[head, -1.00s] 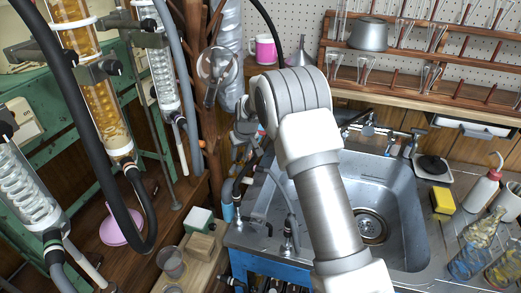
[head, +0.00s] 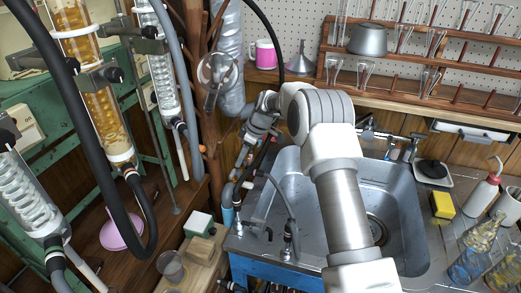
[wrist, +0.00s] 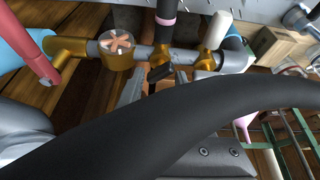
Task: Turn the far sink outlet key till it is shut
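In the wrist view a horizontal pipe with brass fittings (wrist: 70,50) runs across the top. A small black key (wrist: 160,73) sits on a brass valve in its middle. Another brass valve (wrist: 208,60) is to the right; I cannot tell which is the far outlet or whether either is shut. Part of my gripper (wrist: 158,85) shows close below the black key; a thick black hose in front hides much of it, so its opening and any contact are unclear. In the head view my gripper (head: 243,155) points down left of the sink (head: 400,215).
The black hose (wrist: 150,140) crosses close in front of the wrist camera. A red handle (wrist: 28,45) and a round sight glass (wrist: 117,42) are on the pipe's left. In the head view, a wooden post (head: 192,80) and glass columns (head: 105,110) stand left; a faucet (head: 395,140) is behind the sink.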

